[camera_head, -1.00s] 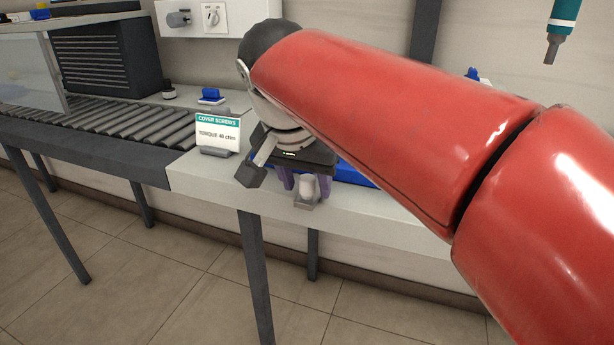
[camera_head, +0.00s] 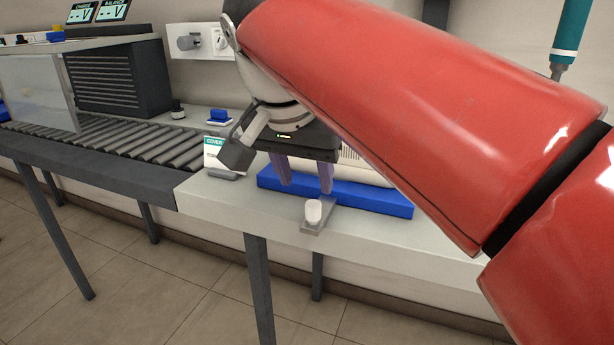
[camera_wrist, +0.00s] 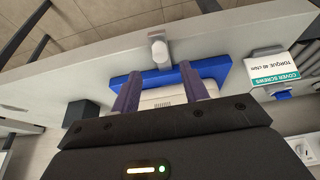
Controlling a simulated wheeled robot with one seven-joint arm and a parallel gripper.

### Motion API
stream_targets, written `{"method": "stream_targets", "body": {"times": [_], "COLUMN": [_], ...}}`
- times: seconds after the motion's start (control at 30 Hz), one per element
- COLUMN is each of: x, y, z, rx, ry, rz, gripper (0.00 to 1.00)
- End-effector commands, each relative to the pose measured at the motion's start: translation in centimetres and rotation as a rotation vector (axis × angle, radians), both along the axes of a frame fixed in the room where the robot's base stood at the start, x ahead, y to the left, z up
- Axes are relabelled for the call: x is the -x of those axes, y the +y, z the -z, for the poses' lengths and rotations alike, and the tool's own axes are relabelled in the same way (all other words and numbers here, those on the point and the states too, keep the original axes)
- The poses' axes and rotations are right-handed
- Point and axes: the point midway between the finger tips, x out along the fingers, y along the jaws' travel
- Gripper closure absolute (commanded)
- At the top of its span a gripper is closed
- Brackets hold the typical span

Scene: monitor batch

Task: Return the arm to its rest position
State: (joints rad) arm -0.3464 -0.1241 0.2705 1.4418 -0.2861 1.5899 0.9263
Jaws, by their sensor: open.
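My gripper (camera_head: 305,174) is at the end of my red arm, above the workbench (camera_head: 225,203). Its two purple fingers are apart, with nothing held between them. In the wrist view my gripper (camera_wrist: 165,92) points towards a white device (camera_wrist: 172,97) that rests on a blue tray (camera_wrist: 215,68). The blue tray (camera_head: 370,198) also shows in the head view, partly behind the fingers and my arm. I cannot tell whether the fingertips touch the device or the tray.
A small white cylinder on a grey holder (camera_head: 314,211) stands at the bench's front edge. A cover screws sign (camera_head: 215,158) stands to the left. A roller conveyor (camera_head: 140,138) joins at the left. A teal screwdriver (camera_head: 567,35) hangs at the upper right.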

Motion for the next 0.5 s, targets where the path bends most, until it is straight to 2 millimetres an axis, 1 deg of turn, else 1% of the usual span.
{"method": "stream_targets", "body": {"times": [0.17,0.27,0.37,0.47,0.5], "x": [0.0,0.2,0.8,1.8,2.4], "y": [0.0,-0.7,-2.7,-5.7,-7.0], "z": [0.1,0.5,1.9,4.4,5.7], "rx": [0.000,0.004,0.015,0.024,0.025], "ry": [0.000,0.000,0.000,-0.001,-0.001], "rz": [0.000,-0.009,-0.046,-0.103,-0.128], "gripper": [0.56,0.56,0.56,0.56,0.56]}}
